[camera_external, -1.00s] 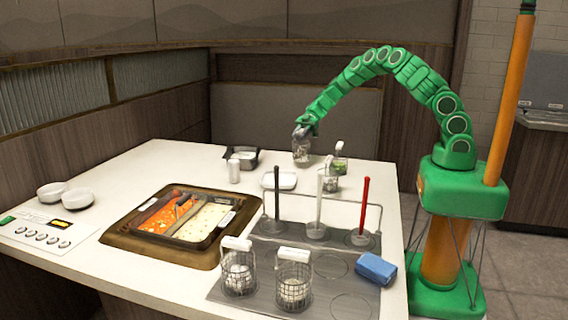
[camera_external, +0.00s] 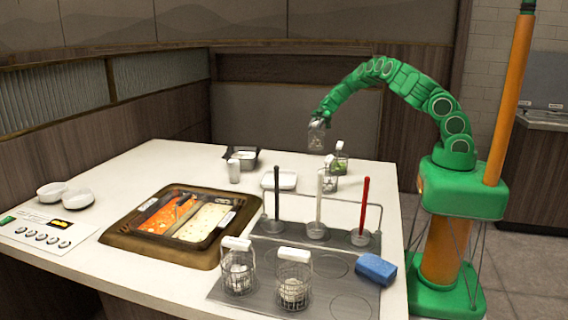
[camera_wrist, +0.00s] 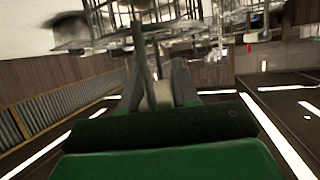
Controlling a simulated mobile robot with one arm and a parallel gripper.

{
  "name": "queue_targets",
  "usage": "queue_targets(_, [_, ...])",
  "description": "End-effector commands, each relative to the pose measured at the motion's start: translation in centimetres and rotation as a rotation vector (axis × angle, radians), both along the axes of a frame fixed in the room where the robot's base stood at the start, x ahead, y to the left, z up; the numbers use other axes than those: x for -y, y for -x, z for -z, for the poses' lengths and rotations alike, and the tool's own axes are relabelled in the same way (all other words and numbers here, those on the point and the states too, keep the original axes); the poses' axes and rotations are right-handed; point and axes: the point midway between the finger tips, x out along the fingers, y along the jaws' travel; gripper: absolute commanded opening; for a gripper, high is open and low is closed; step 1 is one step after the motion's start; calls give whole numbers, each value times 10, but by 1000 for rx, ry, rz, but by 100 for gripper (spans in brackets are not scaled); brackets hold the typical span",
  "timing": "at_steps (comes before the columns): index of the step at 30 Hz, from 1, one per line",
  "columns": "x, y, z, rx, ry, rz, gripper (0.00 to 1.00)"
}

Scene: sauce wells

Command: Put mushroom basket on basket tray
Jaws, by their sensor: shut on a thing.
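My gripper (camera_external: 321,115) is shut on a wire basket (camera_external: 317,136) with pale contents, which look like mushrooms. The basket hangs in the air above the far right part of the table, clear of the tabletop. In the wrist view the white basket handle (camera_wrist: 163,95) shows between the fingers, and blurred wire mesh fills the top. The grey basket tray (camera_external: 334,266) lies at the table's front right, marked with circles. Two wire baskets with white handles, one at the left (camera_external: 239,272) and one beside it (camera_external: 293,284), stand on its front left part.
Two more baskets, one nearer (camera_external: 330,182) and one with green contents (camera_external: 341,163), stand below my gripper. Upright ladles (camera_external: 319,205) stand in a rack along the tray's back. A blue sponge (camera_external: 376,268) lies at the tray's right edge. A divided hot pot (camera_external: 140,241) is left.

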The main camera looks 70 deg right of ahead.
Motion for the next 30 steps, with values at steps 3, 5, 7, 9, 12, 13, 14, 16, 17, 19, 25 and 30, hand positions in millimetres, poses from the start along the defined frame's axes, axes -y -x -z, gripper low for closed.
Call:
queue_targets(3, [2,1,0,0,-1,-1,0])
queue_targets(5, [3,1,0,0,-2,-2,0])
queue_targets(7, [3,1,0,0,-2,-1,0])
queue_targets(9, [3,1,-2,1,-2,-1,0])
queue_targets(12, [3,1,-9,2,-2,-1,0])
queue_targets(13, [3,0,-13,3,-1,-1,0])
queue_targets(14, [3,0,-17,3,-1,-1,0])
queue_targets(16, [3,1,-29,4,-1,-2,0])
queue_targets(17, [3,0,-36,4,-1,-2,0])
queue_targets(19, [3,0,-53,6,-1,-1,0])
queue_targets(25, [3,0,-104,4,1,-1,0])
queue_targets(30, [2,1,-141,4,0,-2,0])
